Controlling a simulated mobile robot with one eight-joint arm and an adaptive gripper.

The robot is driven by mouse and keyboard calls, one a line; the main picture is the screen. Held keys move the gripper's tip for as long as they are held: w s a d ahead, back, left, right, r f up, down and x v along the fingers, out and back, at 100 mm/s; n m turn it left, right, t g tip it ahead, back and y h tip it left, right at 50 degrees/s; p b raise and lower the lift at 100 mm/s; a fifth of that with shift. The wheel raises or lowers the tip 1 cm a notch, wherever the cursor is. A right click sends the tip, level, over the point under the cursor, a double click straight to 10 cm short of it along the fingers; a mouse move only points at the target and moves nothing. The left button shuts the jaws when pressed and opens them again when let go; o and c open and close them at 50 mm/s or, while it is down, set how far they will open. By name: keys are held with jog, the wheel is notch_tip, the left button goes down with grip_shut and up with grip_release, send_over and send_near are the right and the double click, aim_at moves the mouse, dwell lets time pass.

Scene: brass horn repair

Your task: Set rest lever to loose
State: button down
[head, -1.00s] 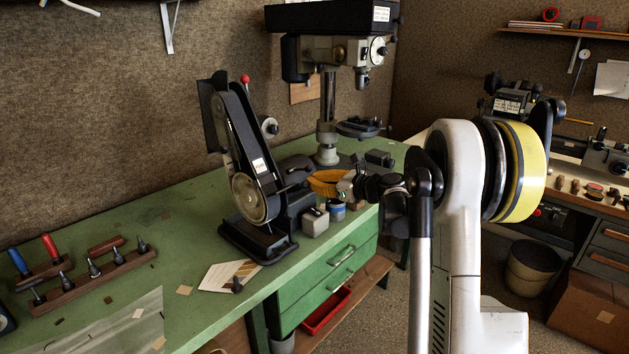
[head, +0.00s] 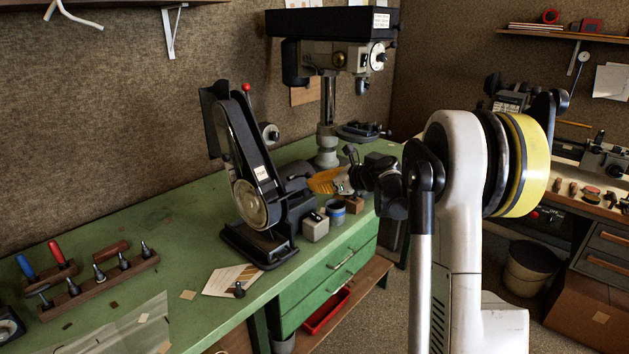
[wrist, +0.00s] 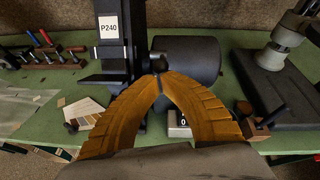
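The belt sander (head: 262,170) stands on the green bench, black, with a white label and a red-knobbed lever (head: 246,88) on top. In the wrist view its dark upright belt housing (wrist: 112,75) carries a P240 label. A small flat ledge (wrist: 103,80) juts from it. A black round-ended lever (wrist: 158,62) stands beside it, in front of the dark motor drum (wrist: 188,60); I take it for the rest lever. My gripper (wrist: 159,79) has orange ribbed fingers whose tips come together just below this knob. Contact is unclear. My gripper also shows in the head view (head: 316,181).
A drill press (head: 327,135) stands behind. A grey block (head: 315,227), a blue-banded cup (head: 336,212) and a small wooden block (head: 354,204) sit close under my gripper. A tool rack (head: 95,280) and a paper card (head: 232,279) lie left. The front left bench is partly clear.

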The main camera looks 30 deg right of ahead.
aim_at(306, 174)
jog(key=r+g+p, duration=0.1)
jog(key=r+p, duration=0.1)
jog(key=p, duration=0.1)
jog(key=shift+w+a+r+g+h, duration=0.1)
jog(key=shift+w+a+g+h, duration=0.1)
jog(key=shift+g+h, duration=0.15)
jog(key=shift+w+a+r+g+h+p, duration=0.1)
jog(key=shift+w+r+g+h+p, duration=0.35)
jog(key=shift+g+p, duration=0.6)
jog(key=shift+w+a+r+g+h+p, duration=0.25)
jog(key=shift+r+g+p, duration=0.45)
jog(key=shift+p, duration=0.55)
jog(key=shift+w+r+g+h+p, duration=0.25)
jog(key=shift+w+r+g+p, duration=0.2)
jog(key=shift+g+p, duration=0.65)
jog(key=shift+w, duration=0.15)
jog(key=shift+w+a+r+p, duration=0.1)
jog(key=shift+w+r+p, duration=0.15)
jog(key=shift+p, duration=0.3)
jog(key=shift+s+d+f, duration=0.2)
jog(key=shift+s+f, duration=0.05)
jog(key=s+d+r, duration=0.4)
jog(key=s+r, duration=0.3)
jog(key=shift+s+r, duration=0.3)
jog(key=shift+s, duration=0.05)
